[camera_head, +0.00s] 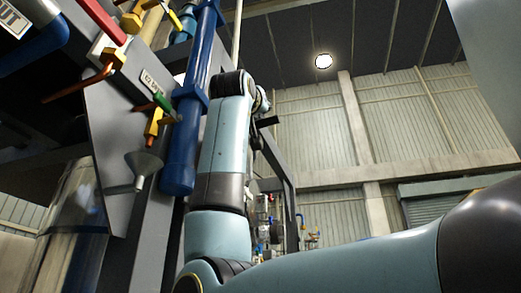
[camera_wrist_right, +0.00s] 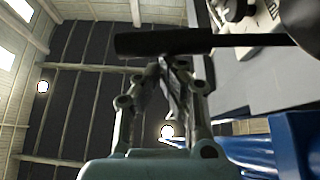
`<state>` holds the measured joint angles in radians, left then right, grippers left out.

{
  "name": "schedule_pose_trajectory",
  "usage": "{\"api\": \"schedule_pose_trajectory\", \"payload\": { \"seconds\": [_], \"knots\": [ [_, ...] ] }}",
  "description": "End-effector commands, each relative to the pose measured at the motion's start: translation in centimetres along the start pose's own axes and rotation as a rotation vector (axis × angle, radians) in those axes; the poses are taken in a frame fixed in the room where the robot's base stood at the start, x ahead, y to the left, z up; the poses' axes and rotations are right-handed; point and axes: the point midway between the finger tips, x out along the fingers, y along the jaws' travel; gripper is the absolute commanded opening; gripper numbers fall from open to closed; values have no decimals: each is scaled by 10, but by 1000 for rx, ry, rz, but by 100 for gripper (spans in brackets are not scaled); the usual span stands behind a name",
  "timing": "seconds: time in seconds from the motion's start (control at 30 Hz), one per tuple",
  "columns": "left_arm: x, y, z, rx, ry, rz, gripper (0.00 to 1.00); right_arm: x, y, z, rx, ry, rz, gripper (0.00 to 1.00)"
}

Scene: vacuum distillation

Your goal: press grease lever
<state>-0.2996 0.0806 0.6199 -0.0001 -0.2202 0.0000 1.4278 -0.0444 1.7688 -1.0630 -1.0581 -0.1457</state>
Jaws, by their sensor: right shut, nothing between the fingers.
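In the right wrist view a black lever bar (camera_wrist_right: 165,42) crosses the top middle, running from a dark rounded body (camera_wrist_right: 305,18) at the right. It is probably the grease lever, though its label is not readable. My right gripper (camera_wrist_right: 172,62) is shut and empty, its fingertips right at the bar; whether they touch it I cannot tell. In the head view the right gripper (camera_head: 262,103) is mostly hidden behind my own wrist. A short black bar end (camera_head: 268,121) shows just beside it. My left gripper is not in view.
A thick blue pipe (camera_head: 185,130) stands close left of my right arm. Left of it are a grey panel (camera_head: 118,135) with red, yellow and orange levers, a funnel (camera_head: 143,163) and a shiny metal cylinder (camera_head: 75,215). The space to the right is open toward the hall wall.

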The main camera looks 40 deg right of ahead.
Motion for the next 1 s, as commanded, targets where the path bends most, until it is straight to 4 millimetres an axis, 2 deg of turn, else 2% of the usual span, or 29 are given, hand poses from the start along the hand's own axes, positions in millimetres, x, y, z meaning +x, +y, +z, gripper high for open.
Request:
{"api": "schedule_pose_trajectory", "payload": {
  "seconds": [0.37,0.63,1.0],
  "knots": [
    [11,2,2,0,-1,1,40,-7,1,12,67,-2,40,0],
    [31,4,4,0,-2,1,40,-20,1,35,193,-2,114,0],
    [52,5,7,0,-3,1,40,-34,-3,58,189,-3,112,0]
  ]
}}
